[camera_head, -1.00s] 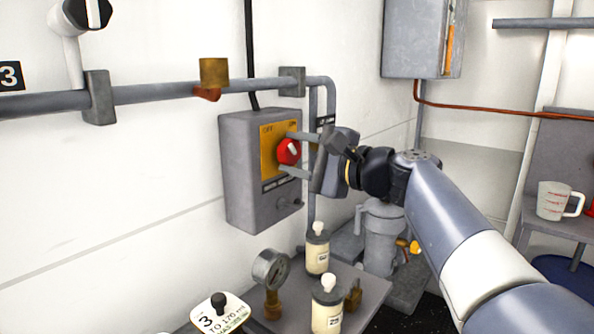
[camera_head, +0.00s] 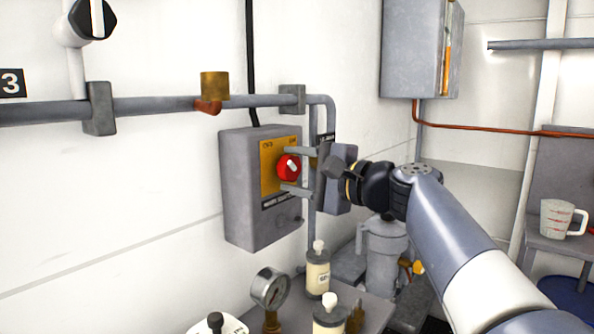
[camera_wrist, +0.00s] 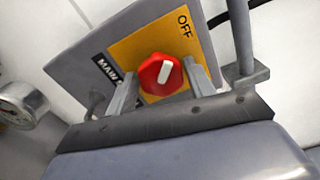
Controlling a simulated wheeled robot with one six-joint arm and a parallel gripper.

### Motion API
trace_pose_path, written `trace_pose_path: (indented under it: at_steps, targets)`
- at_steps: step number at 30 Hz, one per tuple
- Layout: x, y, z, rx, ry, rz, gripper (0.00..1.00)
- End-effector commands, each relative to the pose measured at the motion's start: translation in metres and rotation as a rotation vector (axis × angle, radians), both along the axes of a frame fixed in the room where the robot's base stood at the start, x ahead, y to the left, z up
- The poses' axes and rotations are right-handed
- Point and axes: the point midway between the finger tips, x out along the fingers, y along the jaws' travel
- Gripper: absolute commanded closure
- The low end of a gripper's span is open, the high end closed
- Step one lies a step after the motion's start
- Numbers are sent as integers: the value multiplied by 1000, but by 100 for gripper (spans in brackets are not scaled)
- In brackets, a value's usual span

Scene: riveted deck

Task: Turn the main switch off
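The main switch is a red round knob (camera_head: 289,167) with a white mark, on a yellow plate (camera_head: 267,180) on the front of a grey box (camera_head: 240,190). OFF is printed at the plate's upper left and ON at its upper right. The white mark leans to the upper right in the head view, on the ON side. My gripper (camera_head: 285,169) is open, one finger above the knob and one below. In the wrist view the knob (camera_wrist: 161,75) sits between the two fingers (camera_wrist: 160,85), with gaps visible beside it. I cannot tell whether either finger touches it.
A grey pipe (camera_head: 160,105) with a brass fitting (camera_head: 214,86) runs above the box. Below stand a pressure gauge (camera_head: 271,287) and cream bottles (camera_head: 318,272) on a grey surface. A grey cabinet (camera_head: 415,50) hangs at upper right. A measuring cup (camera_head: 560,218) stands at far right.

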Motion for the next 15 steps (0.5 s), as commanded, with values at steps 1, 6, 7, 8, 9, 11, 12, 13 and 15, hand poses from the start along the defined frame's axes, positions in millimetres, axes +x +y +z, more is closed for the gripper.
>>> trace_pose_path:
  at_steps: [1,6,7,8,9,11,12,13,15]
  targets:
    - [0,0,0,1,1,0,45]
    - [0,0,0,1,0,0,34]
    - [0,0,0,1,0,0,34]
    - [0,0,0,2,1,0,34]
    - [0,0,0,2,1,0,34]
    - [0,0,0,3,0,-1,34]
    - [0,-1,0,3,0,-1,34]
    - [-1,-1,1,3,0,-1,34]
    - [-3,-5,0,2,1,-2,34]
